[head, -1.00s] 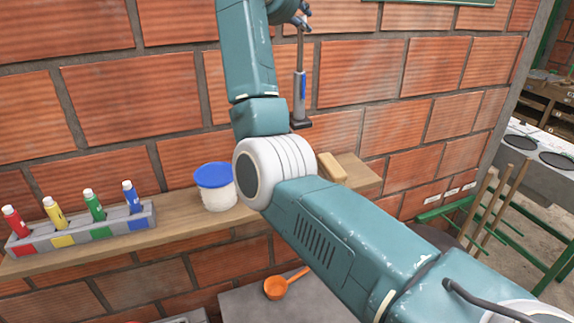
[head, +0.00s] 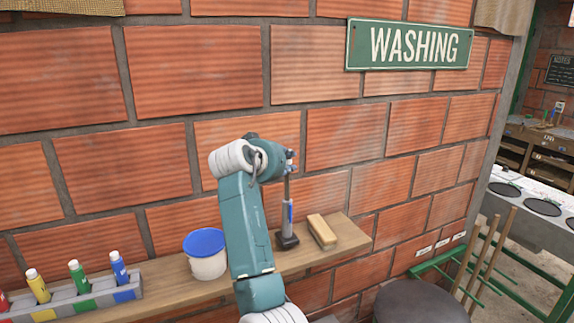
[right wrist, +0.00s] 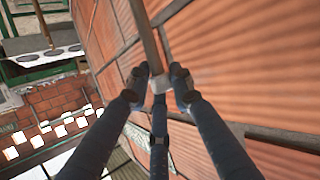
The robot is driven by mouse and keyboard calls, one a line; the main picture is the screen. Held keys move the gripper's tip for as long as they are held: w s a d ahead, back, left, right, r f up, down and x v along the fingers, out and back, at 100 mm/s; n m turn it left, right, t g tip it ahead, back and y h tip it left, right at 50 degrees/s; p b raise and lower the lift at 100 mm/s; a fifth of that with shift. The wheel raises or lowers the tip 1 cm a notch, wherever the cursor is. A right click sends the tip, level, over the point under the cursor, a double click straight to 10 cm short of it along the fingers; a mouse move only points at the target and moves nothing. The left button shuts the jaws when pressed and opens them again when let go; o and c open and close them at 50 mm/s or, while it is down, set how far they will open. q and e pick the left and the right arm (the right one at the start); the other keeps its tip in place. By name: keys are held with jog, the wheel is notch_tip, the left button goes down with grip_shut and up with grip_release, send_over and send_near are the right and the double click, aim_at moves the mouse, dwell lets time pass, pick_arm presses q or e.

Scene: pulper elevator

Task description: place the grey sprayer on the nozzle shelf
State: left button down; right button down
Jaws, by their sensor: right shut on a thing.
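The grey sprayer (head: 287,214) is a slim upright tool with a blue patch and a dark foot. My right gripper (head: 290,160) is shut on its thin upper part. In the right wrist view my right gripper's fingers (right wrist: 157,82) close around the sprayer from both sides. The sprayer's dark foot appears over the wooden nozzle shelf (head: 335,257), between the white tub and the tan block. I cannot tell whether the foot touches the shelf. My left gripper is not in view.
The white tub (head: 208,265) with a blue lid stands left of the sprayer, partly behind my arm. The tan block (head: 322,231) lies close on its right. A grey holder (head: 128,289) with coloured nozzles sits further left. The brick wall (head: 330,190) rises behind the shelf.

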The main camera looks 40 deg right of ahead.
jog(key=shift+f, duration=1.05)
jog(key=c, duration=1.5)
grip_release()
jog(key=shift+c, duration=0.2)
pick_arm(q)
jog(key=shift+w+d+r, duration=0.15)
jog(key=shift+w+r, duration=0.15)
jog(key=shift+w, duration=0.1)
pick_arm(e)
jog(key=shift+a, duration=0.1)
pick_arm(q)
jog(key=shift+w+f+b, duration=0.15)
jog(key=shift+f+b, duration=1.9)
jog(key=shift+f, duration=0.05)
pick_arm(e)
jog(key=v, duration=1.2)
